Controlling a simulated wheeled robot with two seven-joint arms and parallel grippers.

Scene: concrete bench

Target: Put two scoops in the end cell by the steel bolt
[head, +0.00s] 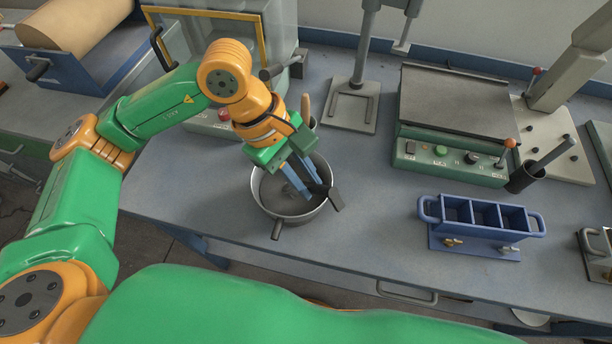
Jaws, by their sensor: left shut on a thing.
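A blue mould (482,243) with three open cells in a row stands on the bench at the right. A brass-coloured bolt (452,242) is at its front left, and a steel-coloured bolt (508,250) is at its front right, by the right end cell (515,219). A round metal pan (258,200) holds grey material (284,203). My left gripper (311,185) points down over the pan, shut on a dark tool, seemingly the scoop (336,199). Part of the scoop is hidden by the fingers, and I cannot tell whether it carries material. My right gripper is out of view.
A green-fronted machine (450,160) stands behind the mould. A dark cup with a rod (526,180) stands at the mould's back right. A metal stand (352,105) is behind the pan. The bench between pan and mould is clear.

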